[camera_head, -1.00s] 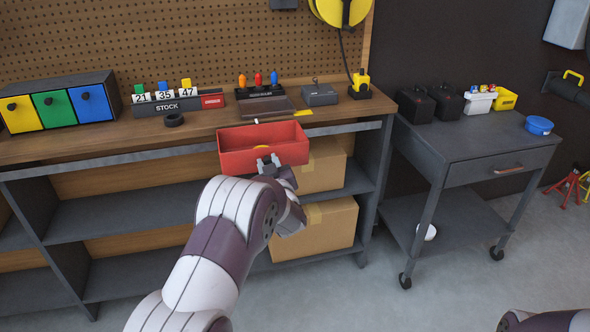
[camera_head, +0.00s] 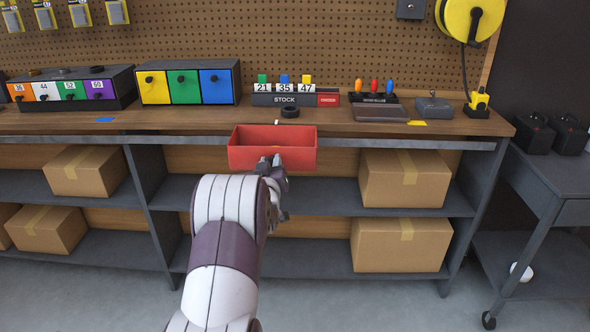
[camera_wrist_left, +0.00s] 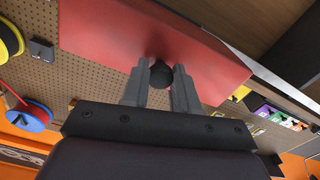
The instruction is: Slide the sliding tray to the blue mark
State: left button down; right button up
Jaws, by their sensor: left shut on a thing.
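The red sliding tray (camera_head: 272,158) hangs on the rail along the bench's front edge, below the black ring on the bench top. The blue mark (camera_head: 104,120) is on the bench's front edge, well to the left of the tray. My left gripper (camera_head: 270,164) is at the tray's front face. In the left wrist view, my left gripper (camera_wrist_left: 160,78) is shut on the dark round knob (camera_wrist_left: 160,72) of the red tray (camera_wrist_left: 135,40). My right gripper is not in view.
A yellow mark (camera_head: 417,123) lies right of the tray on the bench edge. The rail (camera_head: 190,140) between tray and blue mark looks clear. Cardboard boxes (camera_head: 405,178) stand on the shelves below. A dark cart (camera_head: 560,180) stands at the right.

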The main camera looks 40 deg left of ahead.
aim_at(235, 156)
pick_arm(q)
jog(key=s+a, duration=0.3)
jog(key=a, duration=0.2)
jog(key=s+a, duration=0.2)
jog(key=a, duration=0.1)
jog(key=shift+s+a, duration=0.1)
jog(key=shift+s, duration=0.2)
jog(key=s+a+p, duration=0.4)
jog(key=s+a, duration=0.5)
jog(key=a, duration=0.5)
jog(key=shift+s+a, duration=0.2)
jog(key=shift+s, duration=0.15)
jog(key=shift+r, duration=0.1)
jog(key=c, duration=0.9)
grip_release()
jog(key=shift+w, duration=0.1)
jog(key=shift+o, duration=0.2)
jog(key=p+v, duration=0.2)
jog(key=v, duration=1)
jog(key=shift+s+d, duration=0.25)
jog(key=shift+s, duration=0.05)
